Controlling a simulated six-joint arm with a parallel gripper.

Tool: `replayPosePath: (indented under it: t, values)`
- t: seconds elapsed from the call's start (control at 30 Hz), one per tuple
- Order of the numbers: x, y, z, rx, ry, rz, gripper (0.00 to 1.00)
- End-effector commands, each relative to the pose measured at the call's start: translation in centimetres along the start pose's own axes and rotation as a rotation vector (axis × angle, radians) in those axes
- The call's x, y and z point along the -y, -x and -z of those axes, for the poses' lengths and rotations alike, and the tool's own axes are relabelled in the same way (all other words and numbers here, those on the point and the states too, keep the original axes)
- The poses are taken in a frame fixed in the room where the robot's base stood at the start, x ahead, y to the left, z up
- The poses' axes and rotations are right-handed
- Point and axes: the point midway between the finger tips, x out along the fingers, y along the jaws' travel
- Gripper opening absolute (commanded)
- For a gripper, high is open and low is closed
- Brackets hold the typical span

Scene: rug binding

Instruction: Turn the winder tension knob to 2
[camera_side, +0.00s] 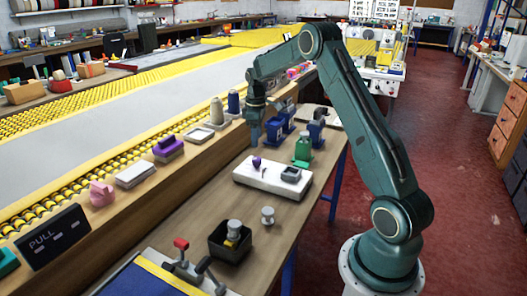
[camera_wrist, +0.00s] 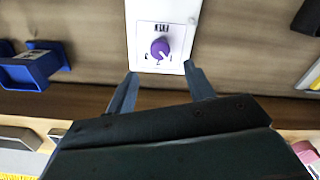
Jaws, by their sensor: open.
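The purple knob (camera_side: 256,161) stands on a white block (camera_side: 262,183) on the wooden bench. In the wrist view the knob (camera_wrist: 160,47) sits on the white plate (camera_wrist: 146,12), with dark lettering above it and small marks around its lower side. A pale pointer line on the knob seems to aim down and right; the marks are too small to read surely. My gripper (camera_side: 255,132) is above and behind the knob in the side view. In the wrist view my gripper (camera_wrist: 159,70) is open and empty, its fingertips apart at the plate's near end, short of the knob.
A black box (camera_side: 231,243) with a spool and a small grey knob (camera_side: 267,215) stand in front. A wooden ledge with several items runs along the left.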

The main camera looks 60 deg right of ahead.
Motion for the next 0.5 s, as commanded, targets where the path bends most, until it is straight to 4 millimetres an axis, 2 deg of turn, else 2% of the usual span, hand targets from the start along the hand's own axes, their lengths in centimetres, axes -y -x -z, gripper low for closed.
replayPosePath:
  t: [0.3, 0.5]
  values:
    - [0.1, -5.0, -0.1, 0.002, 0.000, 0.003, 0.53]
    - [0.0, -7.2, 0.0, 0.001, 0.000, 0.001, 0.53]
